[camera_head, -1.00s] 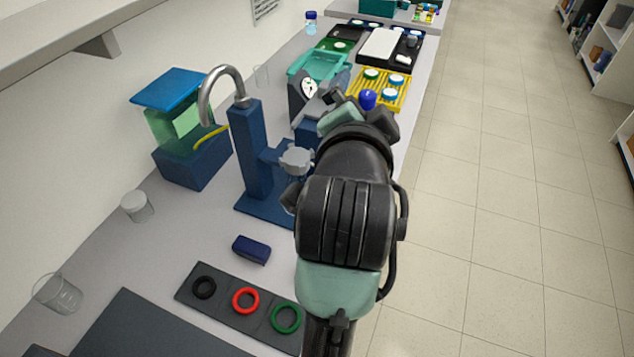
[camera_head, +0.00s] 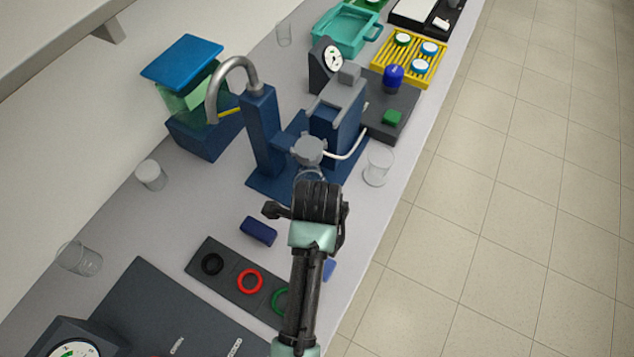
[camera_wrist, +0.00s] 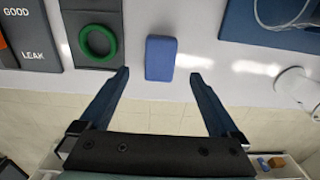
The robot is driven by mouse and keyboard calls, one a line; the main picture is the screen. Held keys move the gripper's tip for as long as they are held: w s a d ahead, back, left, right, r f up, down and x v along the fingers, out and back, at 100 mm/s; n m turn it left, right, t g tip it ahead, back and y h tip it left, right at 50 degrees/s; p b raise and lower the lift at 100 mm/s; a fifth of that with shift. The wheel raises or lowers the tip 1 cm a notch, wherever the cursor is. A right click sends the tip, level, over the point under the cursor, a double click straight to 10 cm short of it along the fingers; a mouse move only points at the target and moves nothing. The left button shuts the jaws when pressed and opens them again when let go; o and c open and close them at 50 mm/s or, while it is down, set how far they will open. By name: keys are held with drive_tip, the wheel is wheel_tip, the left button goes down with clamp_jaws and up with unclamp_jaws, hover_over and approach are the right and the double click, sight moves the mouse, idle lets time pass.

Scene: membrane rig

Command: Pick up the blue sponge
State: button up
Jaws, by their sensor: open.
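The blue sponge (camera_wrist: 160,55) is a light blue block lying on the grey bench near its front edge. In the head view only a small part of the sponge (camera_head: 330,270) shows at the right of my arm, which hides the rest. In the wrist view my gripper (camera_wrist: 160,75) is open, its two dark fingers spread wide on either side of the sponge's near end. Nothing is held, and a gap shows on both sides. I cannot tell how high the fingertips are above the bench. My fingertips are hidden in the head view.
A dark strip (camera_head: 228,280) with black, red and green rings lies left of the sponge. A dark blue block (camera_head: 258,231) lies behind the strip. A blue stand (camera_head: 262,140) with a tap and a glass beaker (camera_head: 378,167) stand farther back. The floor lies beyond the bench edge.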

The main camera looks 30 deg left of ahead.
drive_tip(key=shift+f+p, duration=0.65)
drive_tip(key=shift+f, duration=2.6)
drive_tip(key=shift+c, duration=0.3)
drive_tip(key=c, duration=1.3)
wheel_tip(320, 180, up, 10)
drive_tip(key=shift+r+b, duration=0.1)
drive_tip(key=shift+b, duration=0.4)
drive_tip(key=shift+c, duration=0.3)
